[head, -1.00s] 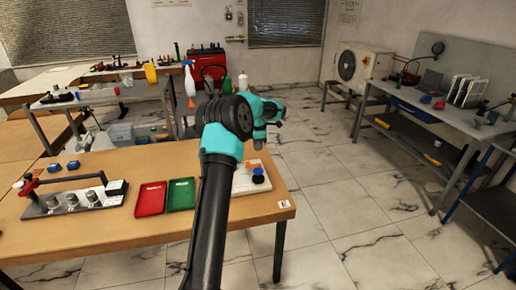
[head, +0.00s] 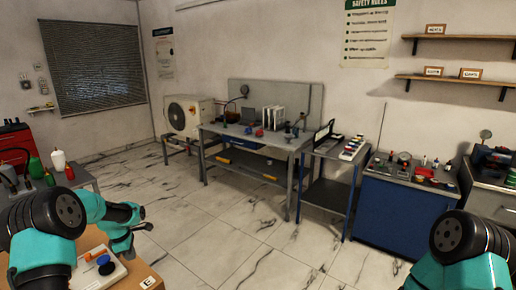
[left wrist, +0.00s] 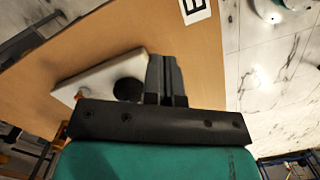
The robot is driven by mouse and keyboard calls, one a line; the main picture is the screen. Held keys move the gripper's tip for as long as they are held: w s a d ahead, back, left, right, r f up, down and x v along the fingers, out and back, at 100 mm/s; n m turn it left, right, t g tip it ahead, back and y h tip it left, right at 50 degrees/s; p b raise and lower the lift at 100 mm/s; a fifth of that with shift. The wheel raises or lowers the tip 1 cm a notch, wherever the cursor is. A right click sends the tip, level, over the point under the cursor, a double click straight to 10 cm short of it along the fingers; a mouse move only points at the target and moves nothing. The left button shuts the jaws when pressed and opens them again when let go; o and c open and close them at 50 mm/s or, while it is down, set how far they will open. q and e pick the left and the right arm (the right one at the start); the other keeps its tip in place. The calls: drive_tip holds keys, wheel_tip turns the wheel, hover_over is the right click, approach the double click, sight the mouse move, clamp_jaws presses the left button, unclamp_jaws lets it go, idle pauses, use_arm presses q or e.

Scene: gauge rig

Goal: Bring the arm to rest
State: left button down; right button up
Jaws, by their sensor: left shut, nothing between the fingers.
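My left arm comes in from the left in the head view, over the corner of a wooden table (head: 140,272). My left gripper (head: 144,228) is small there; in the left wrist view the gripper (left wrist: 165,62) shows its two fingers together, with nothing between them. A white board (head: 90,280) with a blue knob (head: 106,268) and an orange part lies under this arm. The wrist view shows the white board (left wrist: 82,88) beside the fingers. Part of my right arm is at the lower right of the head view; its gripper is out of sight.
A grey workbench (head: 250,140) stands across the tiled floor (head: 220,220). A blue cabinet (head: 400,205) with gauges and small parts stands at the right. Bottles (head: 60,160) stand on a bench at the left. The floor between is clear.

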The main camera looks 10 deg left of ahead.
use_arm(q)
drive_tip(key=d+f+m, duration=0.2)
drive_tip(key=d+f, duration=0.1)
drive_tip(key=d, duration=0.1)
drive_tip(key=s+d+f+m, duration=0.1)
drive_tip(key=d+f+m, duration=0.1)
drive_tip(key=d+f, duration=0.1)
drive_tip(key=s+d+f+m+h, duration=0.1)
drive_tip(key=d+f+m, duration=0.1)
drive_tip(key=d, duration=0.3)
drive_tip(key=shift+s+f, duration=0.25)
drive_tip(key=shift+f, duration=0.2)
drive_tip(key=s+d+f+m+h, duration=0.1)
drive_tip(key=s+d+f+m, duration=0.35)
drive_tip(key=s+d, duration=0.35)
drive_tip(key=s+d+f+m+h, duration=0.1)
drive_tip(key=s+d+f+m, duration=0.4)
drive_tip(key=d, duration=0.4)
drive_tip(key=s+d+m, duration=0.5)
drive_tip(key=s+m, duration=0.1)
drive_tip(key=s, duration=0.4)
drive_tip(key=shift+s+d+r, duration=0.3)
drive_tip(key=shift+d, duration=0.05)
